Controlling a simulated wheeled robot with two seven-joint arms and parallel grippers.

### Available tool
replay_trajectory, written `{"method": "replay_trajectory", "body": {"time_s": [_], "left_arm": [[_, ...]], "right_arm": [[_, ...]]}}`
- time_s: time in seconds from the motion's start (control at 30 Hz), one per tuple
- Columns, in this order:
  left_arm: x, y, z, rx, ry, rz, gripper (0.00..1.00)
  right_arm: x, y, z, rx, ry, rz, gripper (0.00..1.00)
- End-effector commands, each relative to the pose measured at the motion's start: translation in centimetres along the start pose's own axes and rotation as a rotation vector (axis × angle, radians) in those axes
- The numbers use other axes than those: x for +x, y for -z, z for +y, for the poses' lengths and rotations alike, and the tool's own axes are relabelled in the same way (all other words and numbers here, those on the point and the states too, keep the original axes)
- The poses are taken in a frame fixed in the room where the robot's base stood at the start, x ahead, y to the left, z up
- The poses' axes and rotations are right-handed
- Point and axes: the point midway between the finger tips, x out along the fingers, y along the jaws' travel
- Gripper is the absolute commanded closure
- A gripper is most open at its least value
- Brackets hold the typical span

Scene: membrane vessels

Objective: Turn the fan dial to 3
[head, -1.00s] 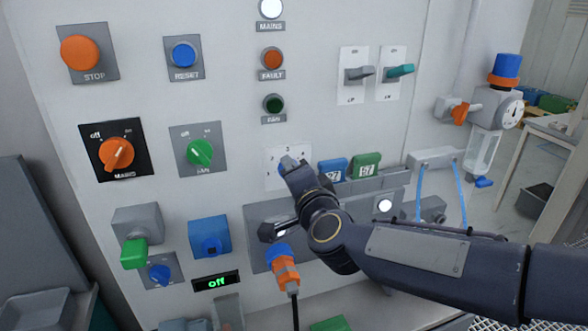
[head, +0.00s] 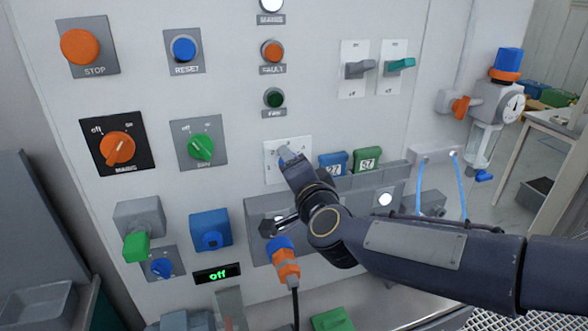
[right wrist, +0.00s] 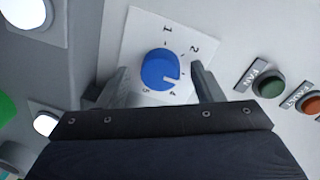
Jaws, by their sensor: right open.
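The blue numbered dial (right wrist: 160,70) sits on a white plate (right wrist: 138,28) marked 1, 2, 4 and 5 in the right wrist view. Its pale pointer mark faces right, between 2 and 4; a finger covers the plate there. My right gripper (right wrist: 160,82) is open, with one finger on each side of the dial; I cannot tell whether they touch it. In the head view my right gripper (head: 290,165) covers most of the dial, and its white plate (head: 272,148) shows around it. A green knob (head: 201,147) labelled FAN is to the left. My left gripper is out of view.
A dark green FAN lamp (head: 274,98) and an orange FAULT lamp (head: 272,51) are above the dial. Blue and green tags (head: 367,160) stand close right of my gripper. An orange plug (head: 285,263) hangs below. A display (head: 217,274) reads "off".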

Motion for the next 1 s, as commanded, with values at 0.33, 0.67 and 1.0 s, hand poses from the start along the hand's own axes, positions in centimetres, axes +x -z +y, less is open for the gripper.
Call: {"method": "replay_trajectory", "body": {"time_s": [0.33, 0.67, 1.0], "left_arm": [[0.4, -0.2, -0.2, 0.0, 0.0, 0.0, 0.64], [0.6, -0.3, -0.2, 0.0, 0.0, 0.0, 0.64], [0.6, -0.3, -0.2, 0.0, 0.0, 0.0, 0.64]], "right_arm": [[-2.8, 0.0, 0.0, 0.0, 0.004, 0.0, 0.4], [-7.4, 0.0, 0.0, 0.001, 0.001, 0.001, 0.4], [-7.8, 0.0, 0.0, 0.0, 0.0, 0.0, 0.4]]}}
